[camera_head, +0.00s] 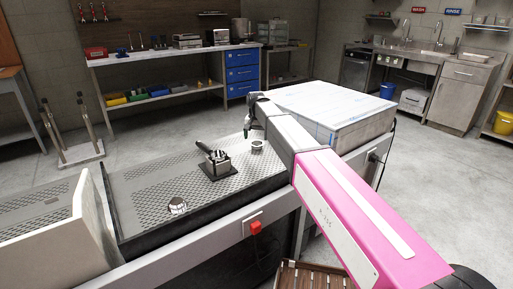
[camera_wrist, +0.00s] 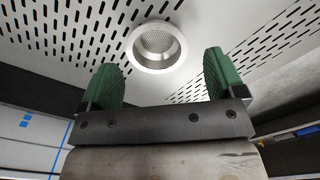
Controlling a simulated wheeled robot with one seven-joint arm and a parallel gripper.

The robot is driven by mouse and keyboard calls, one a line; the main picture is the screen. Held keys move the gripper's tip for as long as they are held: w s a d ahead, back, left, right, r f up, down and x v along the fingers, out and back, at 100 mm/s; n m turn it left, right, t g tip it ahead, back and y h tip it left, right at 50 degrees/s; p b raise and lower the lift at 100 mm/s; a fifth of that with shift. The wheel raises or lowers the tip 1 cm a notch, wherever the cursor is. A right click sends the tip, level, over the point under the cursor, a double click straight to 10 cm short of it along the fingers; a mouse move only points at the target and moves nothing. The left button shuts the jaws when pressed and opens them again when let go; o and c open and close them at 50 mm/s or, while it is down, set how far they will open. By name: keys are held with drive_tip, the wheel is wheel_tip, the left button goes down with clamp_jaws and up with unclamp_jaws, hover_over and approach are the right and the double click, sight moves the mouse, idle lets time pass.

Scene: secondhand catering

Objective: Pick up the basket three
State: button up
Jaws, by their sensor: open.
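A small round metal basket (camera_head: 257,146) with a perforated bottom sits on the slotted metal tray top, just below my gripper (camera_head: 250,125). A basket, apparently the same one, shows in the wrist view (camera_wrist: 156,45), ahead of and between my two green fingers (camera_wrist: 160,65). The fingers are apart, with nothing between them. A second similar metal basket (camera_head: 178,205) sits nearer the front left of the tray. I cannot read any number on either basket, so I cannot tell which is basket three.
A dark-handled tool on a black square stand (camera_head: 217,169) stands between the baskets. A pale upright panel (camera_head: 62,235) borders the tray at left. A large wrapped box-like block (camera_head: 325,108) stands at right, beyond my arm. The tray around the baskets is mostly clear.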

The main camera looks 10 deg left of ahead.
sight(257, 145)
drive_tip(key=f, duration=0.4)
drive_tip(key=shift+w+d+f, duration=0.2)
drive_tip(key=shift+f, duration=0.15)
drive_tip(key=c, duration=0.6)
drive_tip(key=shift+o, duration=0.2)
drive_tip(key=shift+r, duration=0.15)
wheel_tip(257, 145, up, 4)
drive_tip(key=shift+r, duration=0.1)
drive_tip(key=s+d+r, duration=0.5)
drive_tip(key=s+r, duration=0.1)
drive_tip(key=s, duration=0.4)
drive_tip(key=s+a+r, duration=0.3)
drive_tip(key=s+a, duration=0.3)
drive_tip(key=a, duration=0.2)
drive_tip(key=s+a+r, duration=0.2)
drive_tip(key=s+a, duration=0.4)
drive_tip(key=a, duration=0.2)
drive_tip(key=shift+f, duration=4.35)
drive_tip(key=shift+c, duration=1.2)
